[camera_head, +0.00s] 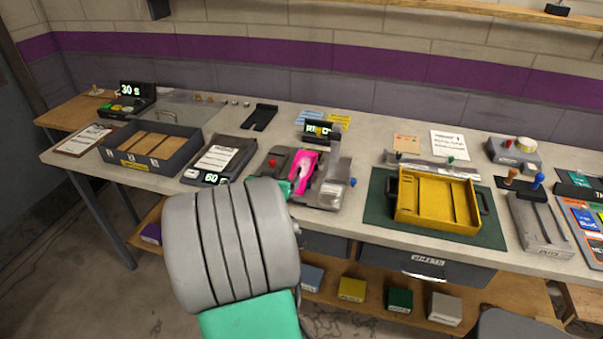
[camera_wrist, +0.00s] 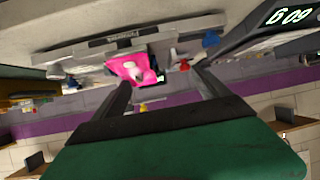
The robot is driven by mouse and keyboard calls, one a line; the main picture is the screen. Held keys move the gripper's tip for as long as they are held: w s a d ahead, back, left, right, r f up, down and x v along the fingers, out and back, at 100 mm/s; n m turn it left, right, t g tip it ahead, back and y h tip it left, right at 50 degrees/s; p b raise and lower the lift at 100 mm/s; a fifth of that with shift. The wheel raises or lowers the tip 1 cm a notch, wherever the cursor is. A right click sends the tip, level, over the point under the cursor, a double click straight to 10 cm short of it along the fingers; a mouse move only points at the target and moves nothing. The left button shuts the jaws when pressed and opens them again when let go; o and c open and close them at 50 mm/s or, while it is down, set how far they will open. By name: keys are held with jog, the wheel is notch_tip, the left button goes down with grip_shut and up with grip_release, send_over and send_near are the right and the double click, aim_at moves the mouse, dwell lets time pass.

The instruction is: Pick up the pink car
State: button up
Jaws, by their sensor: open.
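The pink car (camera_head: 301,166) sits in a grey fixture (camera_head: 335,188) near the middle of the bench in the head view. In the wrist view, which is turned nearly upside down, the pink car (camera_wrist: 124,68) shows ahead of my gripper (camera_wrist: 162,80), nearer the left finger's tip. The two dark fingers are spread apart with nothing held between them. I cannot tell how far the fingertips are from the car. In the head view my grey and green arm hides most of the gripper.
A red knob (camera_head: 272,163) and a blue knob (camera_head: 353,182) flank the car's fixture. A dark tray with a 60 display (camera_head: 220,160) stands to the left. A yellow tray (camera_head: 437,200) on a green mat (camera_head: 376,208) stands to the right. A small display (camera_head: 318,130) stands behind.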

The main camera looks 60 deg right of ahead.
aim_at(299, 171)
jog(key=shift+m+g+h, duration=0.4)
jog(key=shift+m+h, duration=0.1)
jog(key=shift+h, duration=0.1)
jog(key=s+d, duration=0.3)
jog(key=d, duration=0.1)
jog(key=shift+s+f, duration=0.1)
jog(key=shift+s, duration=0.2)
jog(key=p+x, duration=0.1)
jog(key=x, duration=0.5)
jog(key=shift+d+f+p, duration=0.2)
jog(key=shift+d+p, duration=0.1)
jog(key=shift+w+r, duration=0.1)
jog(key=shift+r, duration=0.05)
jog(key=c, duration=1.8)
